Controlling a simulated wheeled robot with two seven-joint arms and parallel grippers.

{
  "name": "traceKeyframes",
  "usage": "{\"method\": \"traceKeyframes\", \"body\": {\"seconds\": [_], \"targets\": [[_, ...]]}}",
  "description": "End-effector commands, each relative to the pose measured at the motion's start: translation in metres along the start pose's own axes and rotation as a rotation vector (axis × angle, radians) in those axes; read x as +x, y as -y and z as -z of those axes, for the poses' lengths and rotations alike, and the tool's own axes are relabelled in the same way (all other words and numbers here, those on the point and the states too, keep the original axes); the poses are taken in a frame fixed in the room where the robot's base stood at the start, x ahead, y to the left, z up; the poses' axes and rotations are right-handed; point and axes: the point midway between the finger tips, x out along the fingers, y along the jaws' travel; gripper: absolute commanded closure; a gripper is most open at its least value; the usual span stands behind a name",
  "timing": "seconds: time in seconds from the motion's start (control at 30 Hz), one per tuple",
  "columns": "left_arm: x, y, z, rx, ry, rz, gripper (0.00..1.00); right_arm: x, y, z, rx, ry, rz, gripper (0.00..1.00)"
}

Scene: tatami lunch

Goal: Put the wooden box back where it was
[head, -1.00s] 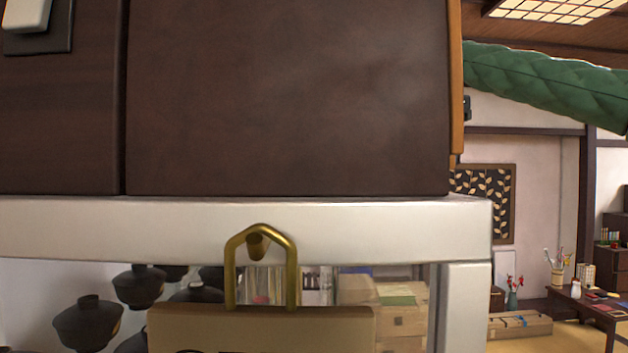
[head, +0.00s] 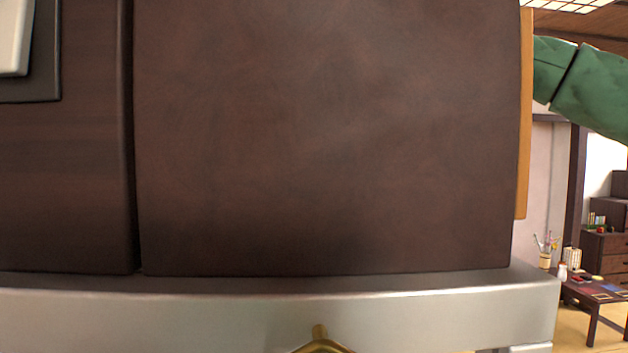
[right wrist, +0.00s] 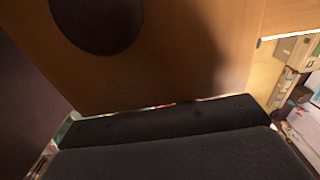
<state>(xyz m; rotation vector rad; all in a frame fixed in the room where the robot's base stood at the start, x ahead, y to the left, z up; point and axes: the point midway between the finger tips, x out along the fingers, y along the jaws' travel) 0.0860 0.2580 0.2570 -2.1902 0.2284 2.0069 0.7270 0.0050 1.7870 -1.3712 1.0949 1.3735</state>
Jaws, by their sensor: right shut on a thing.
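A strip of orange-brown wood (head: 525,120), which looks like an edge of the wooden box, shows along the right side of a large dark brown panel in the head view. The rest of it is hidden behind that panel. In the right wrist view the wooden box (right wrist: 200,60) fills much of the picture as an orange-brown face with a dark round spot. The black part of my right gripper (right wrist: 165,115) lies against its lower edge, and the gripper is shut on it. The fingertips are not clearly visible. My left gripper is not in view.
The dark brown panel (head: 330,140) fills most of the head view, above a pale metal ledge (head: 200,310). A brass hook (head: 320,345) shows at the bottom. A green padded arm part (head: 590,95) is at the upper right. A low table (head: 590,290) stands far right.

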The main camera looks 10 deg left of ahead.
Motion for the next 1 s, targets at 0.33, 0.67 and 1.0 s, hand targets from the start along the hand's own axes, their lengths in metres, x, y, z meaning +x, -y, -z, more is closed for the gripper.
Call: {"method": "traceKeyframes", "body": {"seconds": [0.33, 0.67, 1.0], "targets": [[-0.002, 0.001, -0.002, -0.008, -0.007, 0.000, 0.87, -0.005, -0.006, 0.003, 0.027, 0.000, -0.002, 1.00], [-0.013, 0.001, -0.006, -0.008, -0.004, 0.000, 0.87, 0.034, -0.006, 0.003, 0.025, 0.001, -0.003, 1.00], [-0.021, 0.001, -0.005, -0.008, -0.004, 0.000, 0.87, 0.053, -0.006, 0.003, 0.027, 0.001, -0.002, 1.00]]}}
